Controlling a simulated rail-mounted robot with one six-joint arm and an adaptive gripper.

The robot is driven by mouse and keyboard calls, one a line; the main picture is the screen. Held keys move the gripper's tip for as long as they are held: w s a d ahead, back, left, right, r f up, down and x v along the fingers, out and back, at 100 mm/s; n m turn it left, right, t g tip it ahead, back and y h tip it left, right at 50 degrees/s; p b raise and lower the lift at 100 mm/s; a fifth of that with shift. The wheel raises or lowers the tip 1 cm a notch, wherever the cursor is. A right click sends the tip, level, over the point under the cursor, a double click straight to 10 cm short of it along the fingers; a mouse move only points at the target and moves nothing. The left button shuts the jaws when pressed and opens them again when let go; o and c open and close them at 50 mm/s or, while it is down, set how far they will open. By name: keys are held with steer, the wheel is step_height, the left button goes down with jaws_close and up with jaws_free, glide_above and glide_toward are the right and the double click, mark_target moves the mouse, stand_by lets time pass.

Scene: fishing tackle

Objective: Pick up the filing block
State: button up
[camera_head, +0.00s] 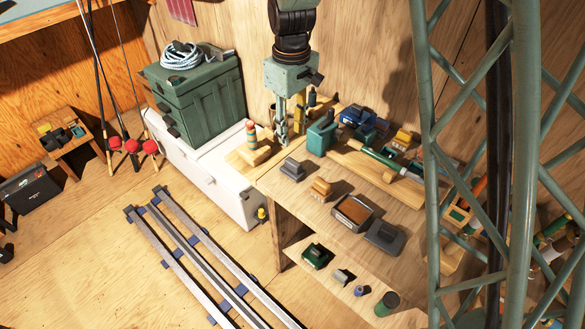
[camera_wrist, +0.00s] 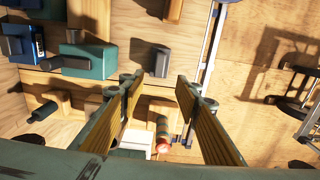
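No label marks the filing block, so I cannot tell for certain which piece it is. Two candidates lie on the wooden bench: a grey block (camera_head: 292,169) near its left end, and a wooden block (camera_head: 322,187) to the right of that. A grey block (camera_wrist: 161,61) also shows beyond the fingertips in the wrist view, apart from them. My gripper (camera_head: 291,132) hangs above the back left of the bench, pointing down. In the wrist view its fingers (camera_wrist: 158,88) are spread apart, with nothing held between them.
A red-topped stack (camera_head: 251,133) stands on a board left of my gripper. A teal box (camera_head: 321,135) stands close on the right. A tray (camera_head: 352,211) and a dark grey piece (camera_head: 385,237) lie towards the front right. A green case (camera_head: 200,98) sits on a white chest (camera_head: 227,180).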

mark_target(293, 162)
steer(key=shift+f, duration=0.2)
stand_by(0.3)
steer(key=shift+f+b, duration=0.4)
steer(key=shift+f, duration=3.8)
steer(key=shift+s+d+f, duration=0.1)
steer(key=shift+f, duration=0.85)
steer(key=shift+s+d+f, duration=0.1)
steer(key=shift+f, duration=0.8)
steer(key=shift+f+b, duration=0.3)
steer(key=shift+f, duration=0.45)
jaws_close()
